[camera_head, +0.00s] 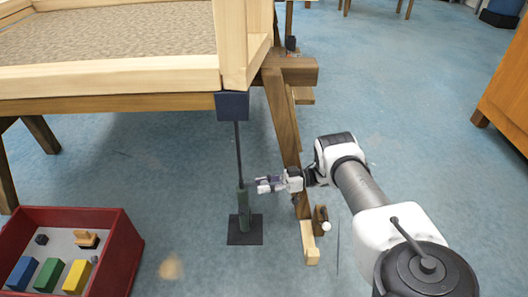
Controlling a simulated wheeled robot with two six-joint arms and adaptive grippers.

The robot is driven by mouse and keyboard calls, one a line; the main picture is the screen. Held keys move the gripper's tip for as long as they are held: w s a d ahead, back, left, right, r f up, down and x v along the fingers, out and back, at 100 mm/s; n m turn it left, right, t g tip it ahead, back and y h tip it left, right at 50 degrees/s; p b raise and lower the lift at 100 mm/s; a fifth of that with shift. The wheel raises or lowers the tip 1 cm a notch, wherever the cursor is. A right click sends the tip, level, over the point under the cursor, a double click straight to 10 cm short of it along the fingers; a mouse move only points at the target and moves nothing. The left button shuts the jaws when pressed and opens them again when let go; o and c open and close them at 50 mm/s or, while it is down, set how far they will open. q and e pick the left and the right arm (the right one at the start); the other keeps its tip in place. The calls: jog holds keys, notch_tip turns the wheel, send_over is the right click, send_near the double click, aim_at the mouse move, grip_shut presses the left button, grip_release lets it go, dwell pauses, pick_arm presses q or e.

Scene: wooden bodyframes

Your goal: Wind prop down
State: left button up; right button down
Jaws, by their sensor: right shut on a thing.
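The prop (243,208) stands upright on the blue floor under the near right corner of a wooden frame. It has a dark square base plate (245,237), a green lower sleeve, a thin dark rod (238,150) and a dark blue head block (232,106) right under the frame corner. I cannot tell whether the head touches the wood. My right gripper (258,186) reaches in from the right and is shut on the prop near the top of the green sleeve. My left gripper is not in view.
The light wooden frame (110,79) lies on a trestle, whose slanted leg (284,130) stands close behind my right gripper. A red box (113,260) with coloured blocks sits at lower left. A wooden cabinet (507,80) stands at right. Open floor lies between the box and the prop.

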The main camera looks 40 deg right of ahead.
jog(key=shift+w, duration=0.1)
dwell(0.4)
jog(key=c, duration=0.8)
grip_release()
jog(key=shift+d, duration=0.1)
jog(key=v, duration=1.1)
jog(key=shift+d, duration=0.4)
